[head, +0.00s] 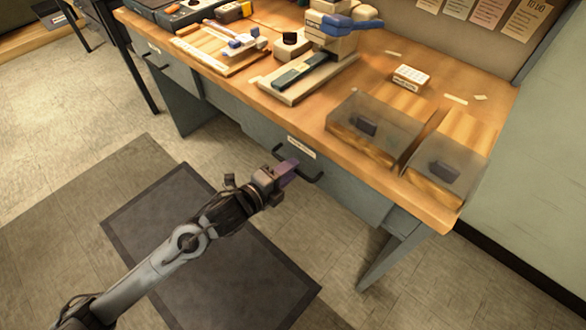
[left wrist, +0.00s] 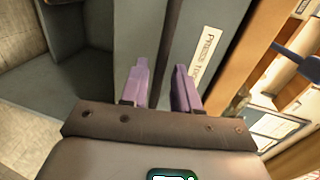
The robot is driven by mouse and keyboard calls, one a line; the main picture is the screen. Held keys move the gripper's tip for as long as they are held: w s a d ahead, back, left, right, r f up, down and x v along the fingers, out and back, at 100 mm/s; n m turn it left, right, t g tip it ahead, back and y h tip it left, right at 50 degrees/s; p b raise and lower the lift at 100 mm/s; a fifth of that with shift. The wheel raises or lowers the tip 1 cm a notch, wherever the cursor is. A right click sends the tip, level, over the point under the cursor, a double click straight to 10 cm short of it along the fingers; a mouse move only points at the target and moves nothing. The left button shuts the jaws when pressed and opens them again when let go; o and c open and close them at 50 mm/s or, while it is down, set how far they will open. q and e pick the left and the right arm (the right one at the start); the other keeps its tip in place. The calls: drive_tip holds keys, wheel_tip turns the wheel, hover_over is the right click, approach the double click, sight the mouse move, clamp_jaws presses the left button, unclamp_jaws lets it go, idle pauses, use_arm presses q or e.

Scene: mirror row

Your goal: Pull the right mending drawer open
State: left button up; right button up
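The right mending drawer (head: 345,195) is a grey front under the wooden bench top, with a white label and a dark bar handle (head: 319,178). It looks closed, flush with the bench front. My left gripper (head: 289,166) is at the handle, its purple fingers overlapping it. In the left wrist view, the purple fingertips (left wrist: 160,68) are apart, one on each side of the dark handle bar (left wrist: 171,45), with narrow gaps showing. The drawer label (left wrist: 205,52) is just right of the fingers. My right gripper is not in view.
The left drawer (head: 172,66) has its own handle and label. On the bench top (head: 385,75) stand a press-like machine (head: 335,35), two clear-lidded wooden boxes (head: 375,125) and a small white box (head: 411,76). A dark mat (head: 200,250) lies on the floor; space before the drawer is free.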

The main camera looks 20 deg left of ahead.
use_arm(q)
drive_tip(key=shift+x, duration=1.05)
drive_tip(key=shift+c, duration=0.2)
clamp_jaws()
